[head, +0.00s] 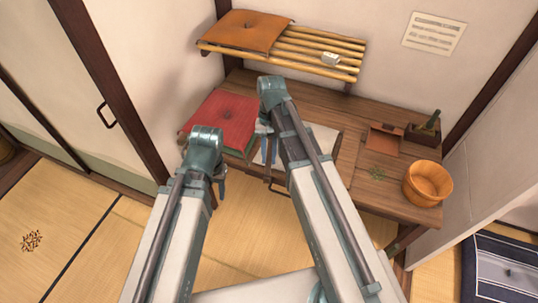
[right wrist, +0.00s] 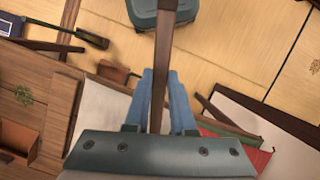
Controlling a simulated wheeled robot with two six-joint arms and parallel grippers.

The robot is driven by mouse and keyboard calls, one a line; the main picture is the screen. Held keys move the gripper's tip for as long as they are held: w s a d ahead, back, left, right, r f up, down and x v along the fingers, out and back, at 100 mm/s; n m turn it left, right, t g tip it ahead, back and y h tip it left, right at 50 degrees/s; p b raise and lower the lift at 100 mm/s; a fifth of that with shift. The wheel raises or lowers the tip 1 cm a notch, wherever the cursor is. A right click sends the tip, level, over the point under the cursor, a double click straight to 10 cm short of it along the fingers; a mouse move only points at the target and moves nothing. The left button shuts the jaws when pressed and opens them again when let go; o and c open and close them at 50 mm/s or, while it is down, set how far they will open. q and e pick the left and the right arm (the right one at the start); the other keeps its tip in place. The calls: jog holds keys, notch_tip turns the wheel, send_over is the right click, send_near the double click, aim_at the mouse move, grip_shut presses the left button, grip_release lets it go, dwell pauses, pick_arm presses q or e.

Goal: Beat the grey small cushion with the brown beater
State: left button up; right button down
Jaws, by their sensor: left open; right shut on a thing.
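My right gripper (head: 266,148) is over the front of the wooden desk, beside the red cushion. In the right wrist view its blue fingers (right wrist: 160,98) are shut on a brown shaft, which I take for the beater (right wrist: 165,50). The shaft runs out past the top edge, so its far end is hidden. My left gripper (head: 218,180) is open and empty, in front of the red cushion and left of my right arm. I cannot make out a grey small cushion; a pale flat surface (head: 324,138) lies partly behind my right arm.
The red cushion (head: 225,118) lies at the desk's left end. An orange-brown cushion (head: 246,32) and a small white object (head: 330,59) are on the slatted shelf above. A brown tray (head: 383,140), dark bottle (head: 431,121) and wooden tub (head: 428,182) stand on the desk's right.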

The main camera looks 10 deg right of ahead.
pick_arm(q)
notch_tip(320, 180, down, 10)
jog(key=b, duration=1)
pick_arm(e)
notch_tip(320, 180, down, 10)
notch_tip(320, 180, up, 10)
jog(key=p, duration=1)
jog(key=shift+r, duration=0.1)
pick_arm(q)
notch_tip(320, 180, up, 10)
pick_arm(e)
jog(key=shift+d, duration=0.1)
